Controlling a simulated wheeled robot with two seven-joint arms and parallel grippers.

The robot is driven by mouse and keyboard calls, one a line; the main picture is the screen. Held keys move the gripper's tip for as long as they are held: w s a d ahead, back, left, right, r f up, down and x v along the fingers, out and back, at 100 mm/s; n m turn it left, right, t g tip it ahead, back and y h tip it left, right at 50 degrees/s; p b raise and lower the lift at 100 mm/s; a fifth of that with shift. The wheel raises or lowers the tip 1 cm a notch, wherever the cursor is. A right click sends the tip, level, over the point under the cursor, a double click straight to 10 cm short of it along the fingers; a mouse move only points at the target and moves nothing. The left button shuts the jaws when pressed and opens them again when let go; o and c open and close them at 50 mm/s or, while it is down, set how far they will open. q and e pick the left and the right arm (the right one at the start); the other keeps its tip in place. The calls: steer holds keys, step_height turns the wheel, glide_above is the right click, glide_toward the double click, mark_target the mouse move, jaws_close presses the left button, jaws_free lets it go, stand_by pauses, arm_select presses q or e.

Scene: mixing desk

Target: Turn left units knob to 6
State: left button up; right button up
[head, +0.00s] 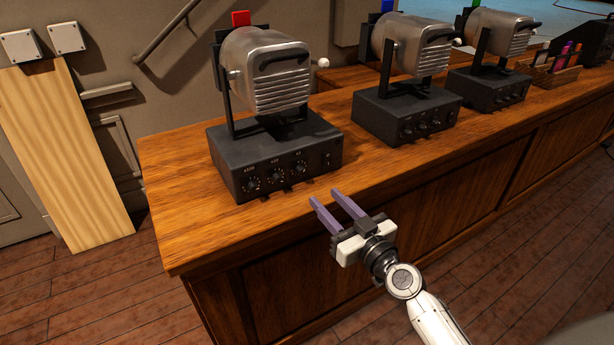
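The left unit is a black box (235,165) with a silver ribbed machine (270,75) mounted on it and a red tab (241,18) on top. Its front panel has a row of small round knobs: a left knob (252,183), a middle knob (277,174) and a right knob (301,166), with small labels too small to read. My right gripper (323,197) has its two purple fingers apart with nothing between them. It is in front of the box, near the desk's front edge, apart from the knobs. My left gripper is not in view.
Two similar units stand farther right on the wooden desk (175,225): a middle box (375,118) and a far box (480,92). A holder with pens (557,72) is beyond them. A pale wooden board (60,150) leans at left.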

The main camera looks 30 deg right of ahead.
mark_target(303, 173)
steer(key=w, duration=1)
steer(key=shift+w+a+r, duration=0.1)
steer(key=shift+w, duration=0.05)
jaws_close()
